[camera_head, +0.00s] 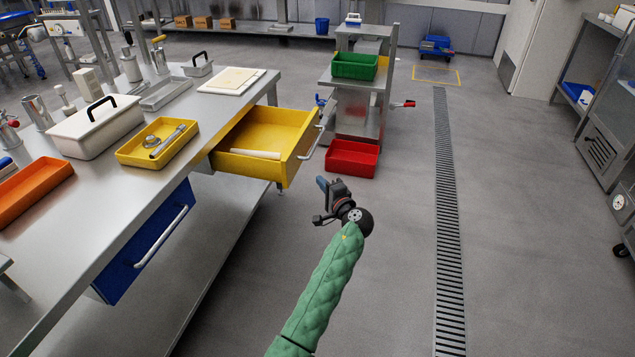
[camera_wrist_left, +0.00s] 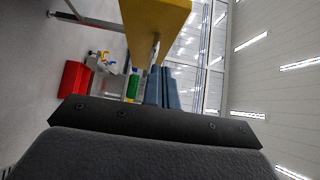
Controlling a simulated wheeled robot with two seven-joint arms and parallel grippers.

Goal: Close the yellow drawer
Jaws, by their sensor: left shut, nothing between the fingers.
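The yellow drawer (camera_head: 290,160) is pulled out from under the steel worktable and stands open. A pale rod (camera_head: 254,154) lies inside it. Its metal bar handle (camera_head: 313,140) runs along the front face. My left gripper (camera_head: 321,184) is shut and empty, apart from the drawer, in front of and to the right of its front face. In the left wrist view its two blue-grey fingers (camera_wrist_left: 162,87) are together, and the yellow drawer (camera_wrist_left: 155,16) shows above them. My right gripper is not in view.
The worktable (camera_head: 120,205) holds a yellow tray (camera_head: 128,157), a white lidded box (camera_head: 88,133) and an orange tray (camera_head: 30,190). A closed blue drawer (camera_head: 125,265) is nearer. A trolley with a green bin (camera_head: 355,66) and red bin (camera_head: 352,160) stands beyond. Floor at right is clear.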

